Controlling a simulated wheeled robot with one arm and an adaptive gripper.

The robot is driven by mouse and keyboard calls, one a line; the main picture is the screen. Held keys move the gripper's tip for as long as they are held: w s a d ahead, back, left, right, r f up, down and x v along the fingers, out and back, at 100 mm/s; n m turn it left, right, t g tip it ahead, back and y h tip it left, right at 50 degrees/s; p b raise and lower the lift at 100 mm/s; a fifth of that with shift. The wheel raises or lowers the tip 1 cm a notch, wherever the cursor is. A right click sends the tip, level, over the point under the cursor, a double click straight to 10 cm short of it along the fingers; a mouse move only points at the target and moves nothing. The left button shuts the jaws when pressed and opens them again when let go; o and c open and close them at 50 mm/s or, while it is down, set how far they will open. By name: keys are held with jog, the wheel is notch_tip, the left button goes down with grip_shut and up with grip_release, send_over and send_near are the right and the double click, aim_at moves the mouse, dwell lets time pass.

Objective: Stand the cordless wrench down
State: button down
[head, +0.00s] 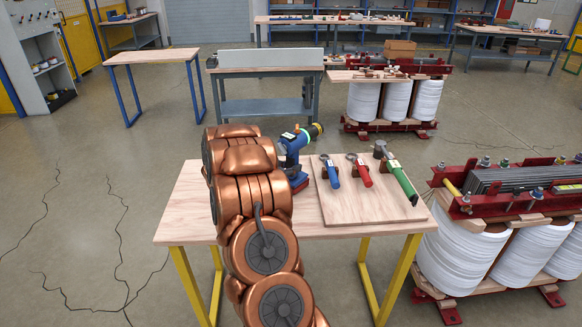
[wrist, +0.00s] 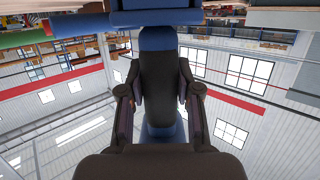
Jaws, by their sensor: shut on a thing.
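The wooden table (head: 190,205) has bare top at left and front. A board (head: 375,212) on its right holds a blue-handled tool (head: 331,174), a red-handled tool (head: 363,172) and a green-handled hammer (head: 402,180). A transformer (head: 470,245) with white coils stands right of the table.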

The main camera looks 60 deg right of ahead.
jog(key=shift+f, duration=0.1)
jog(key=c, duration=0.7)
grip_release()
jog(key=shift+f, duration=0.1)
jog(key=shift+a, duration=0.1)
jog(key=v, duration=1.2)
